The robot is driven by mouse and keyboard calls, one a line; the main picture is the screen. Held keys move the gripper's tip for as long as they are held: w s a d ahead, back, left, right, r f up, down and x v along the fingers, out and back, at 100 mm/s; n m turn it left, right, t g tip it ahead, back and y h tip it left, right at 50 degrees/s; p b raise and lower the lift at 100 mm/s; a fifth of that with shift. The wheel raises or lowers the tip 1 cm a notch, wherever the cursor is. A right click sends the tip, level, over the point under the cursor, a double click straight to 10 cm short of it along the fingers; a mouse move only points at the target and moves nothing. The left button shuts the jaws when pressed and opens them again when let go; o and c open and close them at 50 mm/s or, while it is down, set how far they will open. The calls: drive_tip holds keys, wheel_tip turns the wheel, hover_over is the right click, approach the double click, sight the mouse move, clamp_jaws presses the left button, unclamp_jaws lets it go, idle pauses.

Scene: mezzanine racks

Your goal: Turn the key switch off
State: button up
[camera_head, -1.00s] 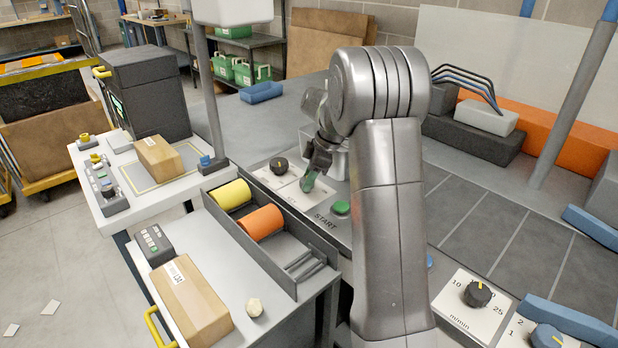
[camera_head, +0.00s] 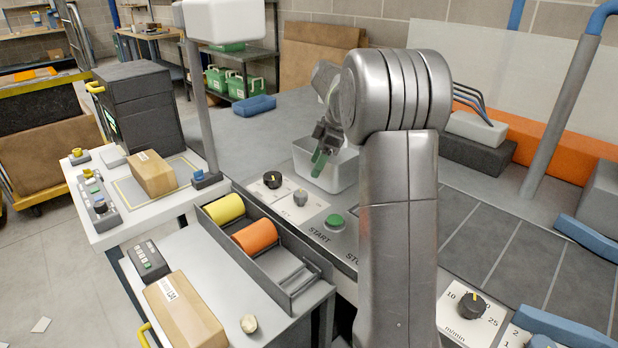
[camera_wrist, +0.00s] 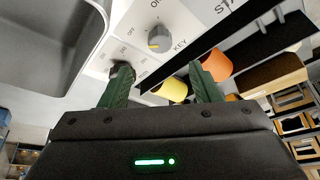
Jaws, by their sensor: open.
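The key switch is a round grey knob (camera_head: 300,196) on a white plate beside the green START button. In the wrist view the same grey knob (camera_wrist: 160,38) shows a yellow mark at its lower edge, with the word KEY printed to its right.
A black knob with a yellow pointer (camera_head: 272,180) sits left of the key switch. The green START button (camera_head: 335,222) is at its right. A pale open bin (camera_head: 325,172) stands behind. A grey tray (camera_head: 265,262) with yellow and orange rolls lies in front.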

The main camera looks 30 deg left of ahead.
sight(302, 193)
drive_tip(key=shift+v, duration=1.75)
drive_tip(key=x, duration=1.4)
drive_tip(key=shift+d+r, duration=0.1)
